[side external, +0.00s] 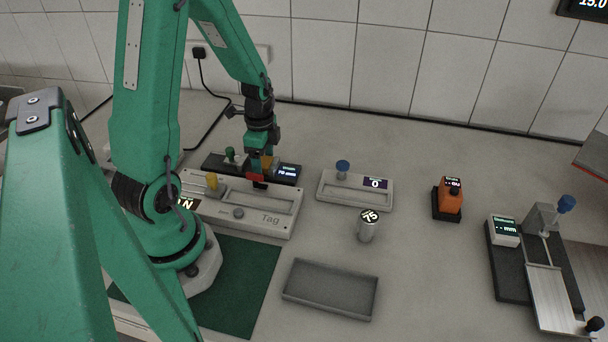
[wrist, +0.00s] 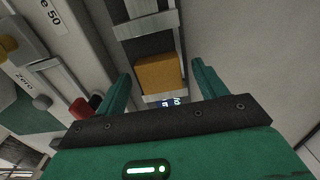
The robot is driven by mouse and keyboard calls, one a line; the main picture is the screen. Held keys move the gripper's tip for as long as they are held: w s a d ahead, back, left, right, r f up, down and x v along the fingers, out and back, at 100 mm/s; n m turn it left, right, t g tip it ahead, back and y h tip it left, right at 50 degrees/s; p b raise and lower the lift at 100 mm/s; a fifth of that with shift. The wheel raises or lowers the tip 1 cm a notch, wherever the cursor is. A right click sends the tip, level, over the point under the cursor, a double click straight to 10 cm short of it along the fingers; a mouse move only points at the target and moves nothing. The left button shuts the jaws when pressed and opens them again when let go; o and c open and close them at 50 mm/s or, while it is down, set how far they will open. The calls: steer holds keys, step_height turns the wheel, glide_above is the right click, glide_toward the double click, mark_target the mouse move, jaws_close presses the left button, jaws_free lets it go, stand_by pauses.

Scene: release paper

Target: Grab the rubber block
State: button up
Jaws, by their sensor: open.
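The rubber block is an orange-tan block (wrist: 158,75) seated in a dark fixture with pale metal bars (wrist: 150,24) in the wrist view. In the side view the block (side external: 267,162) shows partly behind my gripper, on the dark fixture with a lit display (side external: 287,171). My gripper (wrist: 161,72) is open and empty, with one green finger on each side of the block in the wrist view. The fingers look apart from the block, but their height over it is hard to tell. In the side view the fingertips are partly hidden.
A second pale device with a blue knob (side external: 352,191) and a metal cylinder (side external: 367,230) are to the right. An empty grey tray (side external: 329,287) lies in front. An orange device (side external: 448,201) stands farther right.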

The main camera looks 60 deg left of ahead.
mark_target(265, 162)
steer(key=shift+c, duration=0.2)
steer(key=c, duration=1)
steer(key=shift+r, duration=0.15)
steer(key=shift+c, duration=0.2)
steer(key=shift+r, duration=0.8)
steer(key=r, duration=0.2)
steer(key=shift+d+r, duration=0.3)
steer(key=d+r, duration=0.6)
steer(key=d, duration=0.5)
steer(key=shift+r, duration=0.25)
